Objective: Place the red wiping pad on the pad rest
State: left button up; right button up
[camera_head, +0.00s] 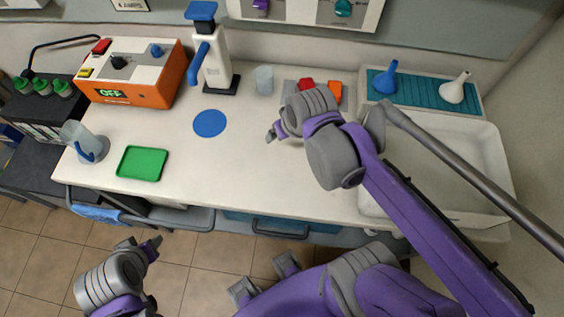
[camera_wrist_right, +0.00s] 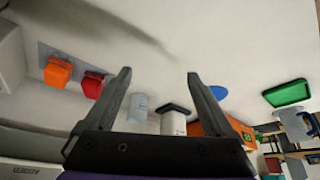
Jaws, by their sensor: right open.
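The red wiping pad (camera_head: 306,85) is at the back of the white worktop, next to an orange block, on or against a flat grey plate (camera_head: 289,88) that may be the pad rest. My right gripper partly hides this spot. In the right wrist view the red pad (camera_wrist_right: 92,86) and the grey plate (camera_wrist_right: 44,51) lie left of the fingers. My right gripper (camera_head: 276,132) is over the worktop in front of them; its open fingers (camera_wrist_right: 158,85) hold nothing. My left gripper (camera_head: 141,246) is in front of the counter, low over the floor, open and empty.
An orange block (camera_head: 335,91) stands beside the red pad. A clear cup (camera_head: 264,79), white dispenser (camera_head: 216,65), blue disc (camera_head: 210,123), green tray (camera_head: 142,163) and jug (camera_head: 83,142) stand leftward. A sink (camera_head: 480,150) is at right. The worktop's middle is clear.

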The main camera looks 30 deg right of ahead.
jog(key=shift+n+y, duration=0.3)
jog(key=shift+n, duration=0.3)
jog(key=s+a+f, duration=0.1)
jog(key=s, duration=0.1)
jog(key=s+a+f, duration=0.3)
jog(key=s+a, duration=0.1)
jog(key=shift+s+f, duration=0.15)
jog(key=shift+f, duration=0.05)
jog(key=shift+r, duration=0.15)
